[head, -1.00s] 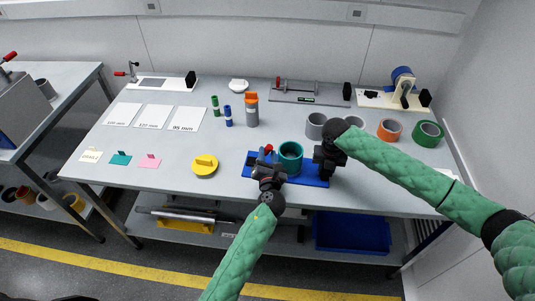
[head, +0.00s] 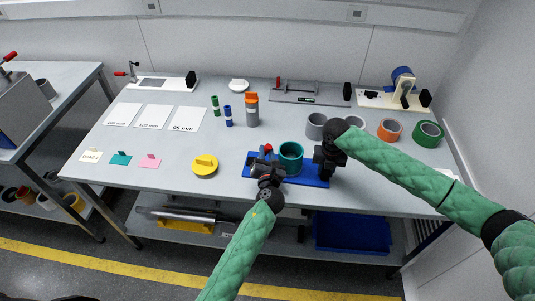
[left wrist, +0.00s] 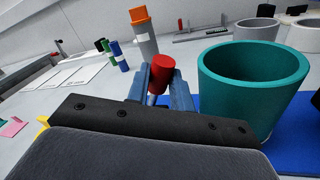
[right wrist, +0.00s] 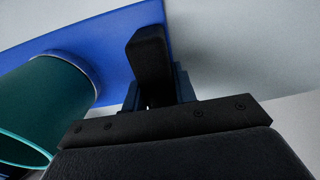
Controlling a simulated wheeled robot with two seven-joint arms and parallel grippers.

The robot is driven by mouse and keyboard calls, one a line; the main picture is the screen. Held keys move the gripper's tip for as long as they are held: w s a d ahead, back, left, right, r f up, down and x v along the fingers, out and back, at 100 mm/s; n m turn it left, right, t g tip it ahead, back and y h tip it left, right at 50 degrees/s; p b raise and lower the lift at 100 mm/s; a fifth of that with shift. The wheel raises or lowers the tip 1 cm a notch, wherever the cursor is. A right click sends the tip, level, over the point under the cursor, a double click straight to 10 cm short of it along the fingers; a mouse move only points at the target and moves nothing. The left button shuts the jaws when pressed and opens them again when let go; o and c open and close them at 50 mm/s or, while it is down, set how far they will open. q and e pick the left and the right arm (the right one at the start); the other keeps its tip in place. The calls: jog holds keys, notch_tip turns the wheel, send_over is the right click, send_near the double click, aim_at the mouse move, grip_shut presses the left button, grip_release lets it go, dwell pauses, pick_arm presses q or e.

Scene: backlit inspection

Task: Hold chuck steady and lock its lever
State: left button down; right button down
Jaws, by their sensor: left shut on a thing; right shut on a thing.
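The chuck is a blue base (head: 308,181) with a teal ring (head: 291,163) standing upright on it; both lie near the table's front edge. Its lever has a red knob (head: 268,147), at the left end of the base. My left gripper (head: 266,162) is shut on the lever, and the red knob (left wrist: 161,74) shows between its fingers in the left wrist view. My right gripper (head: 327,160) is at the base's right end, shut on a black upright grip (right wrist: 150,58) beside the teal ring (right wrist: 45,100). The fingers partly hide the lever and the grip.
A yellow lidded disc (head: 205,165) sits left of the base. Grey rings (head: 316,127), an orange ring (head: 390,130) and a green ring (head: 428,134) stand behind and right. An orange-topped cylinder (head: 252,112) stands behind.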

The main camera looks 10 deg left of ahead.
pick_arm(q)
jog(key=shift+a+r+n+g, duration=0.15)
jog(key=shift+a+r+n, duration=0.1)
jog(key=shift+a+n, duration=0.35)
jog(key=shift+a+r+n+g, duration=0.15)
jog(key=shift+a+r+n, duration=0.05)
jog(key=shift+a+n, duration=0.35)
pick_arm(e)
jog(key=shift+f, duration=0.15)
pick_arm(q)
jog(key=a+n, duration=0.2)
jog(key=n, duration=0.1)
jog(key=shift+w+a+r+g+h, duration=0.1)
jog(key=shift+a+r+g+h, duration=0.05)
jog(key=shift+a+g+h, duration=0.2)
jog(key=shift+a+n+h, duration=0.35)
jog(key=shift+a+n, duration=0.6)
jog(key=shift+n, duration=0.3)
jog(key=shift+w+a+f+n+g, duration=0.15)
jog(key=shift+a+f+n, duration=0.15)
jog(key=shift+a+n, duration=0.25)
jog(key=shift+s+a+f+n+g, duration=0.1)
jog(key=shift+a+f+n, duration=0.25)
jog(key=shift+n, duration=0.2)
jog(key=shift+a, duration=0.1)
jog(key=c, duration=1.5)
grip_release()
jog(key=shift+r, duration=0.1)
